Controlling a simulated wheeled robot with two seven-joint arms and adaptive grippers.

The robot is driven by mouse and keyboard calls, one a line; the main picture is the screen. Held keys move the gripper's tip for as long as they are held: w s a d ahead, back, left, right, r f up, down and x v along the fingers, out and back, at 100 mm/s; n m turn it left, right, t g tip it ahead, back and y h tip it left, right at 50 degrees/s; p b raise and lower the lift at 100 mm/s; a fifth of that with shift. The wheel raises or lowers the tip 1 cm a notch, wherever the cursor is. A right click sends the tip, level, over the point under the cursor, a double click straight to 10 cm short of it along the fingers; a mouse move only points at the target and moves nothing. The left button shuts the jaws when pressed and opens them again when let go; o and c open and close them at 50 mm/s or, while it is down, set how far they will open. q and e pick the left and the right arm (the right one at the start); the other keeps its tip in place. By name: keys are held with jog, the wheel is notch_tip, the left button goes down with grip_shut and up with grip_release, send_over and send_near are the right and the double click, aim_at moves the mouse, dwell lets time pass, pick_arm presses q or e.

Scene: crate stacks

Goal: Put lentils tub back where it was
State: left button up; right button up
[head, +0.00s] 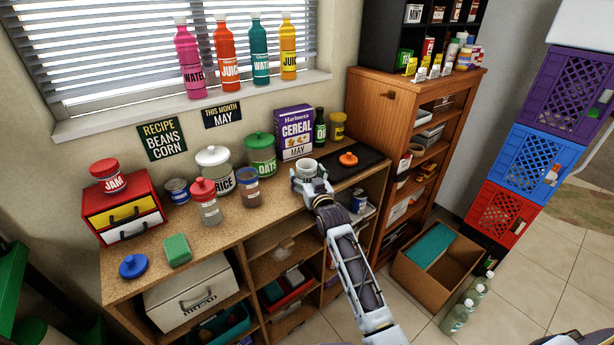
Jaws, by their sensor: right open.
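No label that I can read says lentils. An open brown tub (249,188) without a lid stands on the wooden counter (222,236); its small label is unreadable. Beside it is a clear jar with a red lid (204,200). A blue lid (133,266) lies at the counter's left front, and an orange lid (348,159) lies on a black tray. My right gripper (313,186) is open at a small white cup (306,168), right of the brown tub; I cannot tell whether they touch. My left gripper is not in view.
The rice jar (219,172), oats jar (261,155) and cereal box (294,132) stand along the back. A drawer box (122,206) with a jam jar is at left. A green block (177,249) lies in front. A cardboard box (437,257) and bottles are on the floor.

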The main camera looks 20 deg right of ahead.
aim_at(310, 180)
jog(key=shift+r, duration=0.15)
jog(key=shift+s+d, duration=0.1)
jog(key=shift+s, duration=3.5)
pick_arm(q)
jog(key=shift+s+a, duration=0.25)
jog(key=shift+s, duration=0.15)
pick_arm(e)
jog(key=shift+s+d, duration=0.1)
jog(key=shift+s, duration=2.3)
